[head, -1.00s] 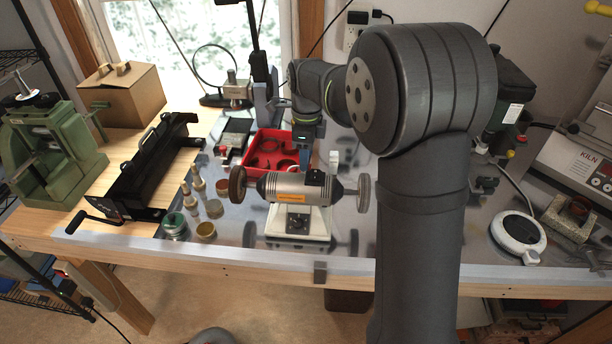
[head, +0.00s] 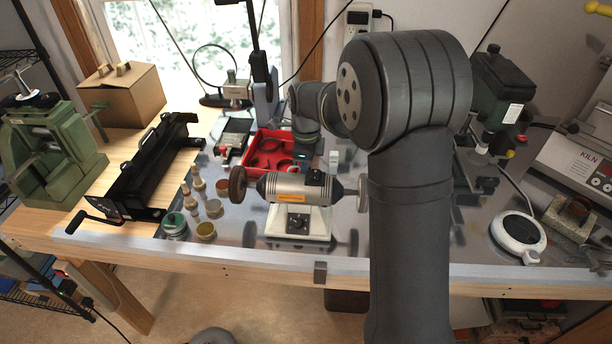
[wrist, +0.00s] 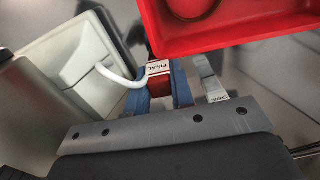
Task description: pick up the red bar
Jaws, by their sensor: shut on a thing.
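The red bar (wrist: 161,81), with a white printed label, shows in the wrist view between the two blue fingers of my gripper (wrist: 161,88). The fingers are closed against its sides. Its lower part is hidden by the gripper. In the head view my gripper (head: 304,152) is low at the right side of the red tray, behind the grey motor. I cannot make out the bar there.
A pale labelled bar (wrist: 214,88) stands close to the right finger. The red tray (wrist: 235,40) is just beyond the fingers. The grey polishing motor (head: 298,187) stands in front. A drill press (head: 497,100) is at the right.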

